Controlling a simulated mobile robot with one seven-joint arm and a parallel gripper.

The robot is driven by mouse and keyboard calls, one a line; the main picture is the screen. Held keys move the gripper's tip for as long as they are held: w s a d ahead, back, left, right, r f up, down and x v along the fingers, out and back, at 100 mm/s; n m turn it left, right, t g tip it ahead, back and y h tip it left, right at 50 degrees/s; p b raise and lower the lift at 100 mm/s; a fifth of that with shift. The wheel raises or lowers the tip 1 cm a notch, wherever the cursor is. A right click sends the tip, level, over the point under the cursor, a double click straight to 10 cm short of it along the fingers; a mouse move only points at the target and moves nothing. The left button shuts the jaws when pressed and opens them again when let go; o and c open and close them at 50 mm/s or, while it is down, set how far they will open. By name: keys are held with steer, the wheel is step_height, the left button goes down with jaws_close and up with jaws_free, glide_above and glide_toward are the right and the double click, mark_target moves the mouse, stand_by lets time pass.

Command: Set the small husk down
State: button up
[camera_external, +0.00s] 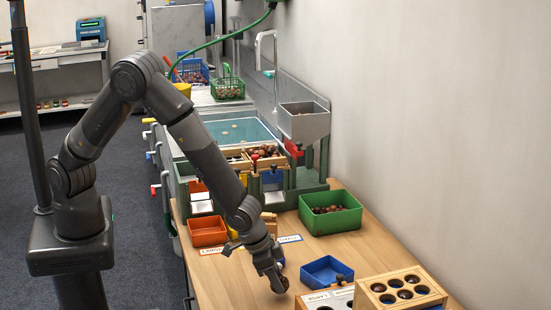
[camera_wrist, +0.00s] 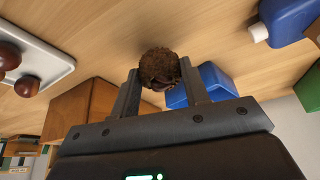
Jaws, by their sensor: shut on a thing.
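The small husk (camera_wrist: 159,67) is a round, brown, rough piece held between the two fingers of my gripper (camera_wrist: 160,85) in the wrist view. A dark opening shows on its near side. In the external view my gripper (camera_external: 279,283) points down, low over the wooden table near its front left edge. The husk shows there as a small brown bit (camera_external: 284,283) at the fingertips. I cannot tell whether it touches the table.
An empty blue tray (camera_external: 327,271) lies just right of my gripper, with a wooden board with round holes (camera_external: 401,290) farther right. An orange tray (camera_external: 207,232) and a green bin of chestnuts (camera_external: 331,213) stand behind. Bare table (camera_external: 235,283) lies left of my gripper.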

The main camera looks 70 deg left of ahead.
steer(key=shift+f, duration=0.9)
steer(key=o, duration=0.9)
steer(key=shift+f, duration=0.1)
steer(key=shift+o, duration=0.2)
